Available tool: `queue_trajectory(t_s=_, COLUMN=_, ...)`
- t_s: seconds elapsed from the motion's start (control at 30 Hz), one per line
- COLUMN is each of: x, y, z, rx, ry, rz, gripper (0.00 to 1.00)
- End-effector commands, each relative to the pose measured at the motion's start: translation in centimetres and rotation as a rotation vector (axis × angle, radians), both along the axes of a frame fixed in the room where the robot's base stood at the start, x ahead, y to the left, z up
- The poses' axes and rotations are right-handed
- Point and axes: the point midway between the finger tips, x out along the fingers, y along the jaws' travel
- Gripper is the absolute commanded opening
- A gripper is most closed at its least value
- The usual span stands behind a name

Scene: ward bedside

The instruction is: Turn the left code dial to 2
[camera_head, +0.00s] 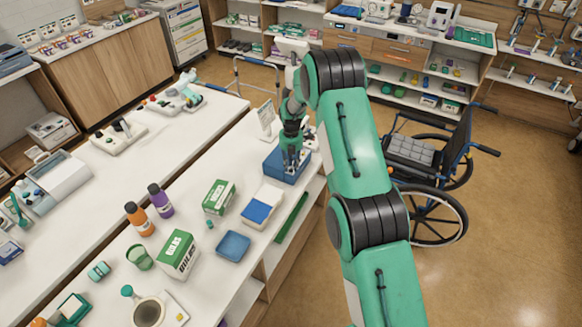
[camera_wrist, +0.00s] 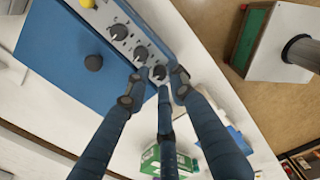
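A blue box (camera_head: 282,167) stands on the white counter; my gripper (camera_head: 291,150) is over it and hides much of its panel. In the wrist view the blue box (camera_wrist: 75,45) has a light panel with a row of dark dials. The end dial (camera_wrist: 159,73) lies between the fingertips of my gripper (camera_wrist: 157,83). The fingers look spread around it, with gaps at the sides; contact cannot be told. A neighbouring dial (camera_wrist: 140,53) and another dial (camera_wrist: 118,32) are further up the row. The dial numbers are too small to read.
A white card stand (camera_head: 266,120) is close behind the box. A white and blue tray (camera_head: 262,207), a green and white carton (camera_head: 219,197) and bottles (camera_head: 160,199) stand nearer on the counter. A wheelchair (camera_head: 425,165) is at the right.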

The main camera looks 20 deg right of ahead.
Motion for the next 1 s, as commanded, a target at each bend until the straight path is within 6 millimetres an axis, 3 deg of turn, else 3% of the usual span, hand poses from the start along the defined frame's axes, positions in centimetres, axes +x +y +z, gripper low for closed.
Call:
queue_trajectory(t_s=0.47, x=-0.01, y=0.0, z=-0.96, rx=0.0, ry=0.0, rz=0.0, gripper=0.24)
queue_trajectory(t_s=0.63, x=-0.01, y=0.01, z=-0.95, rx=0.0, ry=0.0, rz=0.0, gripper=0.0)
queue_trajectory(t_s=1.0, x=0.02, y=0.01, z=-0.99, rx=0.0, ry=0.0, rz=-0.07, gripper=0.0)
